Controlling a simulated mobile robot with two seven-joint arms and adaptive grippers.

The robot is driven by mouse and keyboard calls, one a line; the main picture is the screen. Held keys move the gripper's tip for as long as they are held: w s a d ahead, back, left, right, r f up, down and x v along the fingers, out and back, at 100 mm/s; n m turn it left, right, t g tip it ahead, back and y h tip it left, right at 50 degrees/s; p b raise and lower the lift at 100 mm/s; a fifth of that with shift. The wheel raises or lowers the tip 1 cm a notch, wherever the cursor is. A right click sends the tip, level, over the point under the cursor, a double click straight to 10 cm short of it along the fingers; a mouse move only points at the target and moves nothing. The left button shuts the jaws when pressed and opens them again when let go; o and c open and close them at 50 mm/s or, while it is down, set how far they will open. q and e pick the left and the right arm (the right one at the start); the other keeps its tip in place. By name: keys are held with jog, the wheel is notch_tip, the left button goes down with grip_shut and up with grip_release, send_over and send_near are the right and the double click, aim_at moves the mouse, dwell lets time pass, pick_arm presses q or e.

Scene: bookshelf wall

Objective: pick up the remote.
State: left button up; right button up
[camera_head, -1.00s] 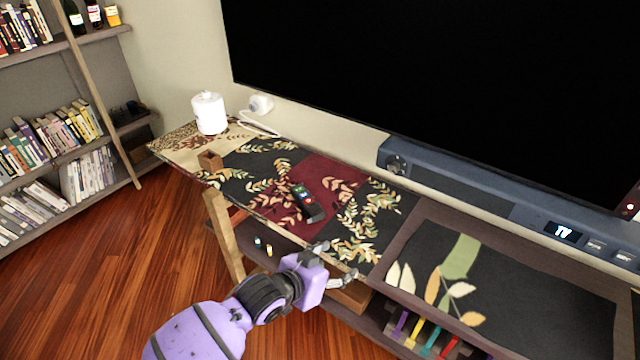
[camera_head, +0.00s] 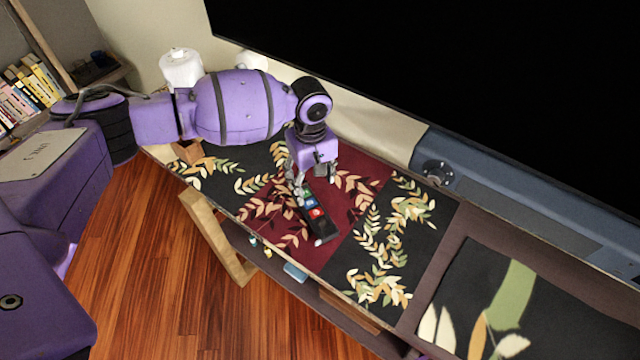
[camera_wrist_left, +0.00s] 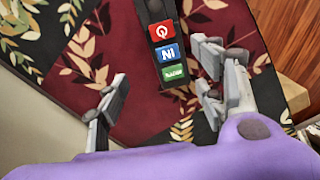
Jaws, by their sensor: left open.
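The remote (camera_head: 319,219) is black with red, blue and green buttons. It lies on the dark red part of the leaf-patterned runner on the long shelf top. My left gripper (camera_head: 316,188) points down over the remote's far end, its fingers covering part of that end in the head view. In the left wrist view the remote (camera_wrist_left: 166,43) runs down from the top edge, and its green-button end lies between the open fingers of the left gripper (camera_wrist_left: 160,95). The fingers look apart from it. My right gripper is not in view.
A white canister (camera_head: 180,68) and a small wooden box (camera_head: 187,151) stand at the shelf's left end, beside my left arm. A large TV (camera_head: 430,90) and a blue-grey soundbar (camera_head: 520,215) stand behind. The runner right of the remote is clear.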

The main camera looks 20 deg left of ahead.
aim_at(311, 204)
pick_arm(q)
jog(key=shift+s+n, duration=0.3)
jog(key=shift+s, duration=0.1)
jog(key=shift+s+d+f, duration=0.2)
jog(key=shift+s+f, duration=0.45)
jog(key=shift+f, duration=0.35)
jog(key=f, duration=0.5)
jog(key=shift+w+a+f+b, duration=0.1)
jog(key=shift+w+a+b, duration=0.15)
jog(key=shift+b, duration=0.15)
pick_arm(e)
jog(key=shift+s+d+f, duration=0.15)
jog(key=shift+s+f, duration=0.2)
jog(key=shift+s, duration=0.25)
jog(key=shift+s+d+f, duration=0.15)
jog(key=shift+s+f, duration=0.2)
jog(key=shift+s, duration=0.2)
pick_arm(q)
jog(key=shift+c, duration=0.2)
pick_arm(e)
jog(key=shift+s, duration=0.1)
pick_arm(q)
jog(key=shift+s, duration=0.1)
jog(key=c, duration=1.3)
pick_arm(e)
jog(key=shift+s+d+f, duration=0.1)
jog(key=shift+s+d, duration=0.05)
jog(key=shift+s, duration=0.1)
